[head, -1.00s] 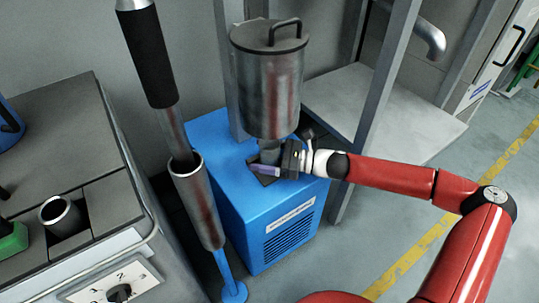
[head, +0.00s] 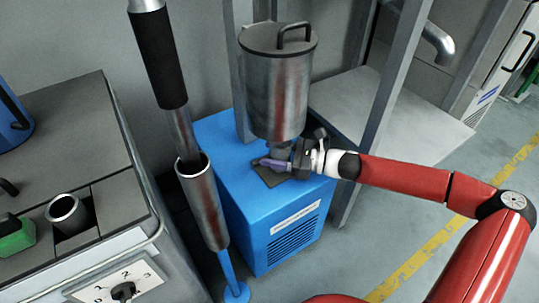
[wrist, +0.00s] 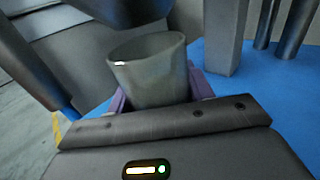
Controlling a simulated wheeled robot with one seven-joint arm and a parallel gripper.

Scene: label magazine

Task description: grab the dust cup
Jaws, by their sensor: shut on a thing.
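The dust cup (wrist: 150,75) is a plain grey metal cup. In the wrist view it stands between the purple fingers of my gripper (wrist: 155,92), rim up and slightly tilted in the picture. My gripper is shut on it. In the head view my gripper (head: 271,163) is just below the steel canister (head: 275,90), over the blue cabinet (head: 255,215). There the cup is mostly hidden by the gripper and canister. A dark square patch (head: 283,178) shows on the cabinet top below the fingers. I cannot tell whether the cup touches it.
A grey post (head: 383,105) stands right of the canister. A steel tube (head: 203,205) on a blue stand and a black-handled rod (head: 158,60) are at the left. A grey bench (head: 60,130) with a dial is further left. Open floor lies at the right.

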